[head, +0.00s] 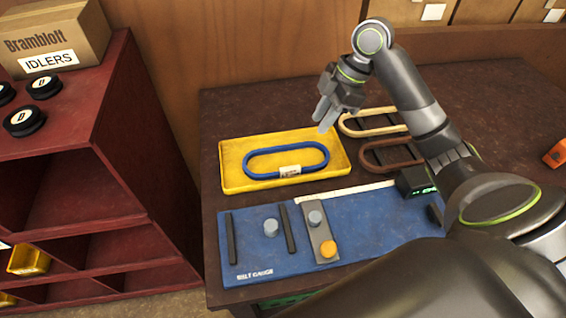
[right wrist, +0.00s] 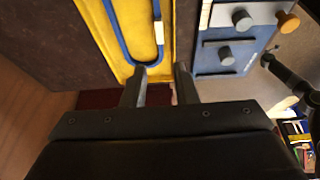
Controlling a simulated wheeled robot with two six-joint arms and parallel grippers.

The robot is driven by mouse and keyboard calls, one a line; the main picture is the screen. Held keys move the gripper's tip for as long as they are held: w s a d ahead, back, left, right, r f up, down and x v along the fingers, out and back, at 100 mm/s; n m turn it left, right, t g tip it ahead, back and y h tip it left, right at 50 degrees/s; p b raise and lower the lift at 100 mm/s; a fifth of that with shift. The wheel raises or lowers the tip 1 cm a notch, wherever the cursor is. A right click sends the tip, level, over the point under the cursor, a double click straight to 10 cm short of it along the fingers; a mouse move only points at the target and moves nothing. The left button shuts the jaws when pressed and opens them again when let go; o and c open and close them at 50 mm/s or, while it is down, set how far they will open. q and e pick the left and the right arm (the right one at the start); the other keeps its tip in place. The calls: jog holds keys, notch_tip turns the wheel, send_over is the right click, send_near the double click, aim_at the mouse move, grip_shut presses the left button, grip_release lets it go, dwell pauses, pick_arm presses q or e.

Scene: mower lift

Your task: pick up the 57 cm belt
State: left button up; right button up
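A blue belt loop (head: 287,161) lies in a shallow yellow tray (head: 232,183) on the workbench. It carries a small pale label (head: 290,171), whose print is too small to read. The right wrist view also shows the blue belt (right wrist: 124,35) and its label. A cream belt (head: 352,131) and a brown belt (head: 372,165) lie right of the tray; I cannot tell any belt's length. My right gripper (head: 325,126) is above the tray's back right part, apart from the belts. Its fingers (right wrist: 161,72) are parted and empty.
A blue belt gauge board (head: 255,255) with pegs and an orange knob (head: 328,249) lies in front of the tray. A dark red shelf (head: 75,200) stands at left, with an idlers box (head: 55,35) on top. An orange object (head: 556,154) lies far right.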

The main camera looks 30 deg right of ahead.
jog(key=f, duration=0.1)
send_over(290, 168)
jog(key=d, duration=0.2)
jog(key=f, duration=1)
jog(key=shift+s+d+f+p, duration=0.15)
jog(key=shift+s+f+p, duration=0.05)
jog(key=shift+s+p, duration=0.2)
jog(key=shift+p+x, duration=0.5)
jog(key=shift+x, duration=2.15)
jog(key=shift+w, duration=0.1)
grip_shut()
